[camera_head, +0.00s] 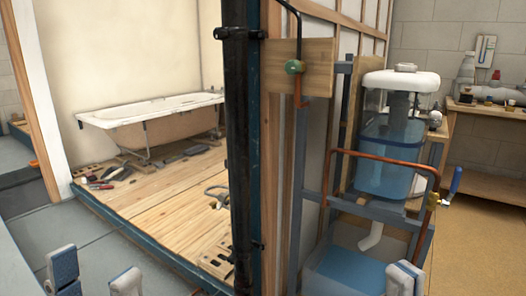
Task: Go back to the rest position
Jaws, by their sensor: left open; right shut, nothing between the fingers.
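My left gripper (94,277) shows at the bottom left edge. Its two white and blue-grey fingers stand well apart with nothing between them. My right gripper (405,279) shows at the bottom edge right of the middle. Its fingertips are together and nothing is seen in them. It appears in front of the lower part of the blue-grey metal frame (307,190); I cannot tell how far apart they are. Most of both grippers and the arms is cut off below the picture.
A black vertical pipe (238,150) and wall studs stand in the middle. A clear blue cistern (385,155) and a copper pipe (372,157) are at the right. A bathtub (155,106) stands on a wooden floor (150,195) with loose tools (105,178). A workbench (490,114) is behind right.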

